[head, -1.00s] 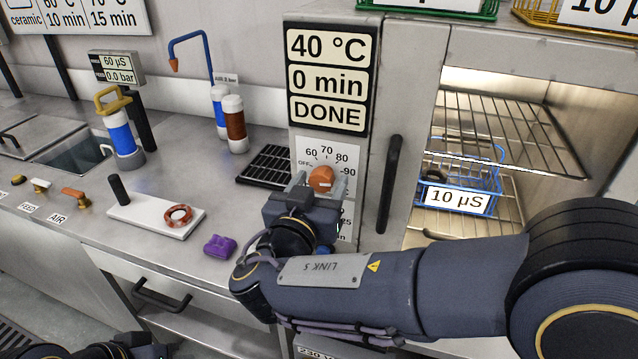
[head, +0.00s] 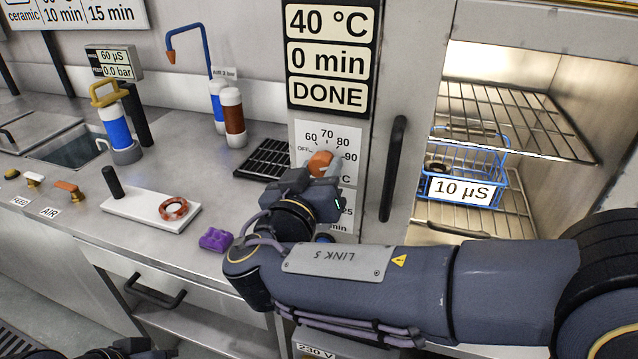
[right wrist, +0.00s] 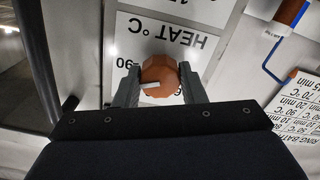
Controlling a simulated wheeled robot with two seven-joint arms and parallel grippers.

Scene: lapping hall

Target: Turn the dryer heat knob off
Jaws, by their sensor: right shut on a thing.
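The orange heat knob (head: 320,163) sits on the dryer's white dial plate, marked OFF, 60, 70, 80 and 90. My right gripper (head: 320,170) is at the knob, its fingers on either side and shut on it. In the right wrist view the knob (right wrist: 160,78) is between the two fingers (right wrist: 160,88), upside down. Its white mark lies on the side of the 90 label, away from OFF. The display (head: 328,57) reads 40 °C, 0 min, DONE. Only a dark part of my left arm shows at the bottom left; its fingers are out of view.
The dryer stands open at right, with a blue basket (head: 470,165) labelled 10 µS on a wire rack. A vertical dark handle (head: 393,168) is close to the knob's right. A purple block (head: 215,239) and a white board (head: 150,208) lie on the counter.

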